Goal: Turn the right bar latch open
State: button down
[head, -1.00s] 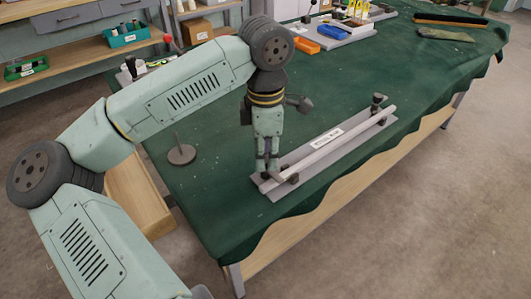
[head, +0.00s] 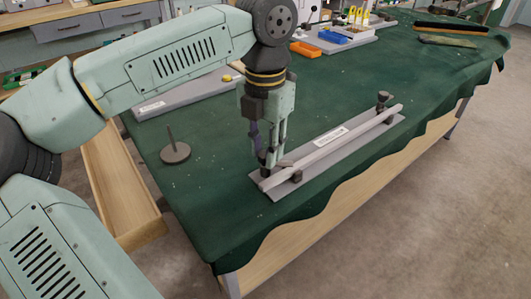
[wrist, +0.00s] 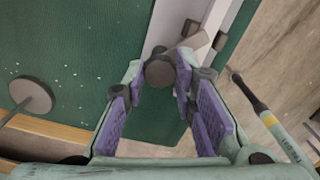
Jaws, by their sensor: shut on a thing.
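A pale bar (head: 345,136) lies along a grey base plate (head: 320,158) on the green-covered table, with a white label beside it. A dark latch post stands at its far right end (head: 382,98). My gripper (head: 268,168) points down at the bar's near left end, where its fingers hide much of the latch in the head view. In the wrist view my gripper (wrist: 160,84) is closed around the round dark latch knob (wrist: 159,71). A dark block (wrist: 196,38) sits beside it at the bar (wrist: 218,30). I cannot tell how far the latch is turned.
A round-based peg stand (head: 174,146) stands left of the plate. Behind my arm lies another grey plate (head: 165,104). Orange (head: 304,48) and blue (head: 331,38) trays sit farther back. The table's front edge runs close to the bar. Green cloth is clear around it.

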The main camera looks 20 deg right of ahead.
jog(key=n+b, duration=0.1)
jog(key=n, duration=0.2)
jog(key=shift+f+n, duration=0.1)
jog(key=shift+n, duration=0.2)
jog(key=shift+n+b, duration=0.75)
jog(key=shift+n, duration=1.25)
jog(key=c, duration=1.3)
grip_release()
notch_tip(320, 180, up, 12)
jog(key=shift+r, duration=0.1)
